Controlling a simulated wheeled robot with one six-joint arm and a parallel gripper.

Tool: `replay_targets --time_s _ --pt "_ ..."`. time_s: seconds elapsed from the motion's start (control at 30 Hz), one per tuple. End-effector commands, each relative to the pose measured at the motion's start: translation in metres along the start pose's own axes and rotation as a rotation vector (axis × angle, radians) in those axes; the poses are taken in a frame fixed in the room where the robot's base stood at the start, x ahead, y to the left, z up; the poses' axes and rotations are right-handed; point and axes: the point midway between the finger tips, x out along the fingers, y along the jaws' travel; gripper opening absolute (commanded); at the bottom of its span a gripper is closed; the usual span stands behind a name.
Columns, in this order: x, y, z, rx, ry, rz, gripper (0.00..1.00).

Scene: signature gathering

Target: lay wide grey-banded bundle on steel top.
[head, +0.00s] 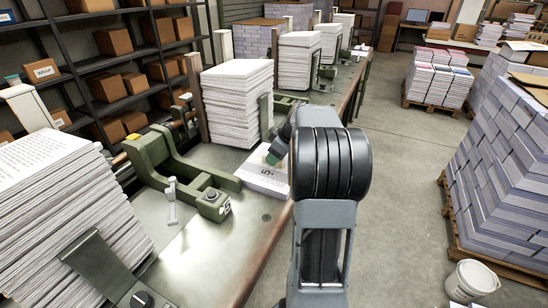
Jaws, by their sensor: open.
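The steel top (190,258) is the long grey bench surface running from the front left to the back. My gripper (271,158) is small in view, just left of my arm's black joint, and partly hidden by the arm. It is open, low over a flat white piece (262,183) with dark printed marks that lies on the bench. I cannot tell whether it touches that piece. No grey band can be made out on it, so I cannot tell if it is the wide grey-banded bundle.
Tall paper stacks stand on the bench at the front left (65,215) and middle (238,105). A green fixture (175,165) stands left of my gripper. Shelves (130,60) line the left. Bundle-loaded pallets (510,160) and a white bucket (471,282) stand right; the aisle floor (405,200) is clear.

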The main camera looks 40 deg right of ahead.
Motion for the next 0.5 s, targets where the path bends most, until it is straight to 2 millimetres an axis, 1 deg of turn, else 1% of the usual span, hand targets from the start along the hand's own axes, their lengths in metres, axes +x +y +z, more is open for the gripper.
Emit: replay_targets --time_s 0.3,0.5 --pt "-0.061 0.001 0.001 0.001 0.001 0.006 0.42" --pt "-0.092 0.0 0.001 0.0 0.0 0.004 0.42"
